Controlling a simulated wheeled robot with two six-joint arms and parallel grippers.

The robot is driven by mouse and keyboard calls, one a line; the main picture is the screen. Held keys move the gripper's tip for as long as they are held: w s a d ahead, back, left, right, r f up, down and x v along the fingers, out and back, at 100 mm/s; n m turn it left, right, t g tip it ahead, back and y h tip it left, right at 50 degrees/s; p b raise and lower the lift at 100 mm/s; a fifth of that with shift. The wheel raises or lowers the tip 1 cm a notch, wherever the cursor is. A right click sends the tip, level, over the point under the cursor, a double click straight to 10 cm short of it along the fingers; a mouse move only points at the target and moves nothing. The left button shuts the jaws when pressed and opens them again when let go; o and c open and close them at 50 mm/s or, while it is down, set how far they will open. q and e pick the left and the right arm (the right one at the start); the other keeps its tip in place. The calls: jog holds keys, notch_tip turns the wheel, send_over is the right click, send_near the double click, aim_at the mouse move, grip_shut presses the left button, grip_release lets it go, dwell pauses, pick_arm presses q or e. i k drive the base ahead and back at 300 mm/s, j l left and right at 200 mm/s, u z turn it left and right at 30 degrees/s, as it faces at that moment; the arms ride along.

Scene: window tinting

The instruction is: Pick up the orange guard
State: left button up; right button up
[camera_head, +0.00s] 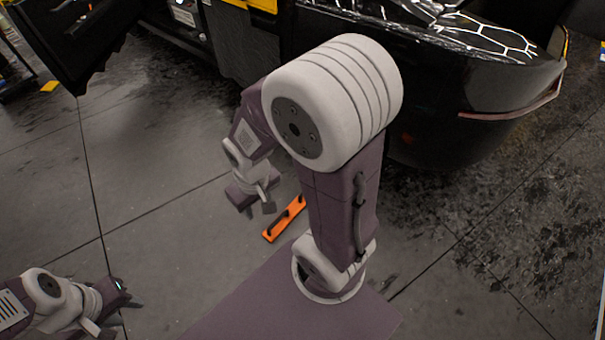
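An orange bar with dark handle-like parts on top, which I take for the orange guard (275,230), lies at a slant on the grey floor near the picture's middle. Its upper right end is close to my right arm, which may hide part of it. My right gripper (254,203) points down just up and left of the guard. Its fingers are apart, with nothing seen between them. My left gripper (112,309) is at the lower left, far from the guard, with its fingers apart and empty.
A black car (455,105) with white patterned reflections fills the upper right. A dark open panel (75,45) stands at the upper left. Another orange piece (263,5) shows at the top edge. The floor left of the guard is clear.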

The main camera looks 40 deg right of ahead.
aim_at(280, 224)
jog(key=i+l+z, duration=0.15)
jog(key=i+z, duration=0.65)
jog(key=i+j+z, duration=0.1)
jog(key=i+z, duration=0.25)
